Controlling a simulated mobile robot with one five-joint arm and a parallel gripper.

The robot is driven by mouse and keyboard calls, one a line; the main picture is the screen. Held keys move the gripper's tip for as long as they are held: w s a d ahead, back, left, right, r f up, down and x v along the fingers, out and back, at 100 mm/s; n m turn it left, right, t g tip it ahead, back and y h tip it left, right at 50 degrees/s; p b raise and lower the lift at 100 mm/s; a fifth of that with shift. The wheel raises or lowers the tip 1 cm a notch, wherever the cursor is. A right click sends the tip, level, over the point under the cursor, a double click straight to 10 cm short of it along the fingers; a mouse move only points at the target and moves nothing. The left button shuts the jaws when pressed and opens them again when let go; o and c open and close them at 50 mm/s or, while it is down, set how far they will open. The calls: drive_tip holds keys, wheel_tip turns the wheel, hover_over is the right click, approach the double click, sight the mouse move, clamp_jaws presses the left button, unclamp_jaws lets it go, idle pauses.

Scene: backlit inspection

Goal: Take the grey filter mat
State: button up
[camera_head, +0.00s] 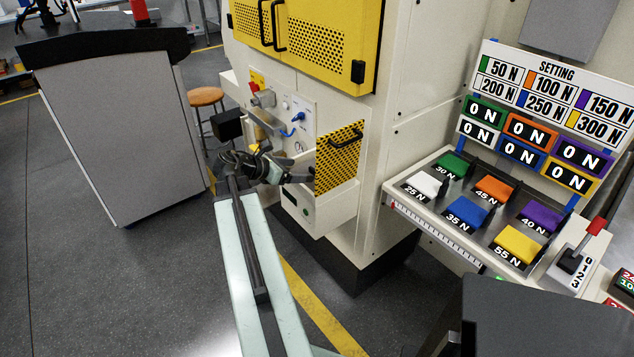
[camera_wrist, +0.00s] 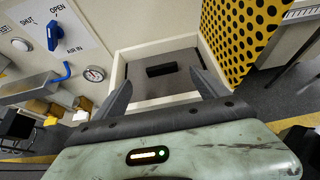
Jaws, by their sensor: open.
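The grey filter mat (camera_wrist: 145,87) appears as a flat grey panel in a cream-framed recess in the wrist view, with a black block-like grip (camera_wrist: 161,70) on it. My gripper (camera_wrist: 160,78) is open and empty, its two dark fingers spread to either side of the mat's black grip. The fingers look apart from the grip; the exact gap is hard to judge. In the head view my gripper (camera_head: 296,170) is at the machine's front, left of the yellow perforated door. The mat is hidden in the head view.
The yellow perforated door (camera_head: 338,158) stands open close to the right of my gripper. A panel with a blue valve lever (camera_wrist: 54,35) and a gauge (camera_wrist: 94,74) is on the left. A stool (camera_head: 206,97) and grey cabinet (camera_head: 120,130) stand further left.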

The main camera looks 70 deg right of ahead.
sight(313, 171)
drive_tip(key=b+x, duration=0.2)
drive_tip(key=x, duration=0.5)
drive_tip(key=shift+s+b, duration=0.2)
drive_tip(key=shift+b, duration=0.2)
drive_tip(key=shift+r, duration=0.1)
drive_tip(key=c, duration=1.5)
drive_tip(key=shift+o, duration=0.2)
wheel_tip(313, 171, up, 11)
drive_tip(key=p, duration=1)
drive_tip(key=shift+f+p, duration=0.25)
drive_tip(key=shift+p, duration=0.05)
